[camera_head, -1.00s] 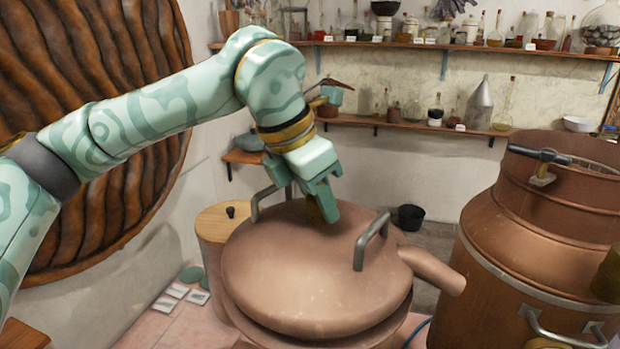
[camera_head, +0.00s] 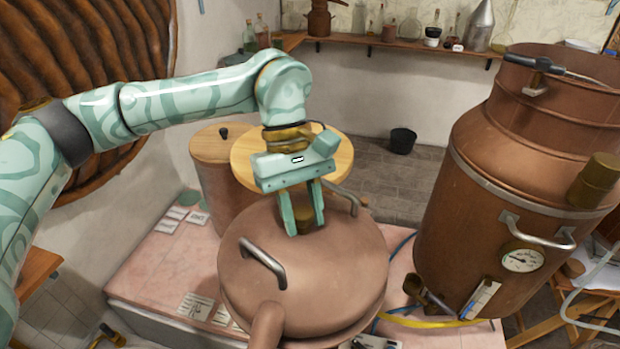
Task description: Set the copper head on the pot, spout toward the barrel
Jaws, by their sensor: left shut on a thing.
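The copper head (camera_head: 345,265) is a domed lid with two metal handles and a spout (camera_head: 266,326). The spout points toward me at the bottom of the view, not toward the large copper barrel-shaped vessel (camera_head: 480,215) at the right. My left gripper (camera_head: 304,226) comes down from above and is shut on the knob at the middle of the head. A copper edge of the pot (camera_head: 360,331) shows under the head. The rest of the pot is hidden, and I cannot tell whether the head touches it. My right gripper is not in view.
A lidded copper-brown drum (camera_head: 213,178) and a round wooden top (camera_head: 245,165) stand behind the head. Small cards lie on the pink tiled top (camera_head: 155,265). A black bucket (camera_head: 402,141) stands on the floor behind. A yellow strip and blue hose run between the pot and barrel.

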